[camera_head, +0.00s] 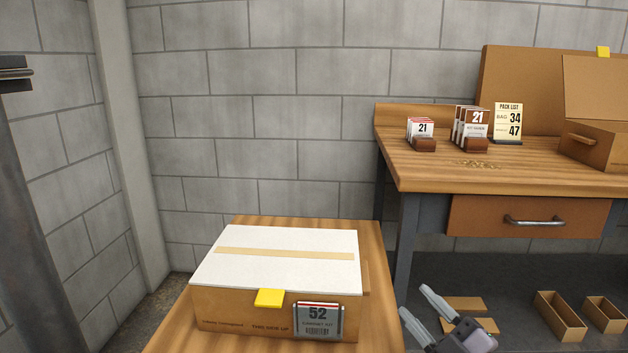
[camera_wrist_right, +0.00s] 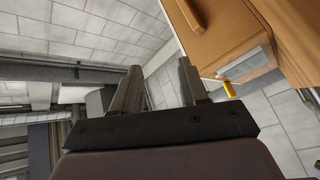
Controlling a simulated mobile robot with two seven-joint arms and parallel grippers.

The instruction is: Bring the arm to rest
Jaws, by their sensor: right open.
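My right gripper (camera_head: 415,302) is at the lower right of the head view, beside the small wooden table (camera_head: 160,335) and in front of the workbench's lower part. Its two grey fingers are apart with nothing between them. In the right wrist view the gripper (camera_wrist_right: 158,72) also shows open and empty. A cardboard box with a white lid (camera_head: 275,262) sits on the small table to its left, with a yellow tab (camera_head: 270,298) and a card reading 52 (camera_head: 318,320) on its front. My left gripper is not in view.
A wooden workbench (camera_head: 440,178) stands at the right, with packets marked 21, a pack list sign (camera_head: 508,123) and an open carton (camera_head: 600,145) on it. Small open boxes (camera_head: 560,315) lie below it. A dark grey post (camera_head: 35,230) is at the left edge.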

